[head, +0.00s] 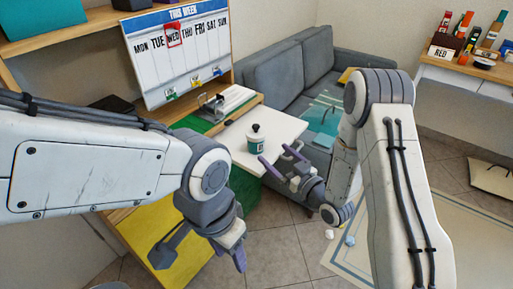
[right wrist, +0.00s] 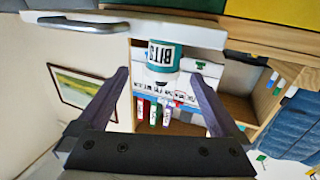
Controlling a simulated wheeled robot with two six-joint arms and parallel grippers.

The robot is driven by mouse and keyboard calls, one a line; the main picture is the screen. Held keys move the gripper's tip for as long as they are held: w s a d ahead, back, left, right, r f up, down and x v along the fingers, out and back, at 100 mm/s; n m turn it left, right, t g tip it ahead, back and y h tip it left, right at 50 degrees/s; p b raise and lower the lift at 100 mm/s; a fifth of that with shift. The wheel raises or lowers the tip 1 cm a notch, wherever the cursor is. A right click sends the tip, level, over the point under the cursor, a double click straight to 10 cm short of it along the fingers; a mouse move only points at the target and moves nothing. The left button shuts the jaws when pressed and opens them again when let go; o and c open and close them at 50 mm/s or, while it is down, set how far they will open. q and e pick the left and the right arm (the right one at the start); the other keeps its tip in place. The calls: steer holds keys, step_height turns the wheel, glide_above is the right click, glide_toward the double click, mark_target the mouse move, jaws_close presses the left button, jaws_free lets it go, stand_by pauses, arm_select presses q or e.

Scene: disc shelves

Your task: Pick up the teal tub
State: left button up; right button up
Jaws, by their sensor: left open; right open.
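In the right wrist view the tub (right wrist: 164,57) appears upside down, reading "BITS", ahead of and between my fingers. My right gripper (head: 277,157) is open and empty, just right of and nearer than the tub, with its fingers pointing towards it. It also shows in the right wrist view (right wrist: 160,88). My left gripper (head: 202,258) is open and empty, hanging low in front of the yellow panel.
A weekday board (head: 178,52) stands behind the tub on the left. A metal hole punch (head: 213,104) lies behind it. A grey sofa (head: 290,77) is at the back. A side table (head: 468,76) with several small items is at the right.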

mark_target(261, 143)
steer(key=x, duration=0.8)
steer(key=shift+s+a+p, duration=0.15)
steer(key=shift+a+p, duration=0.2)
steer(key=shift+a, duration=0.05)
steer(key=shift+r, duration=0.1)
jaws_close()
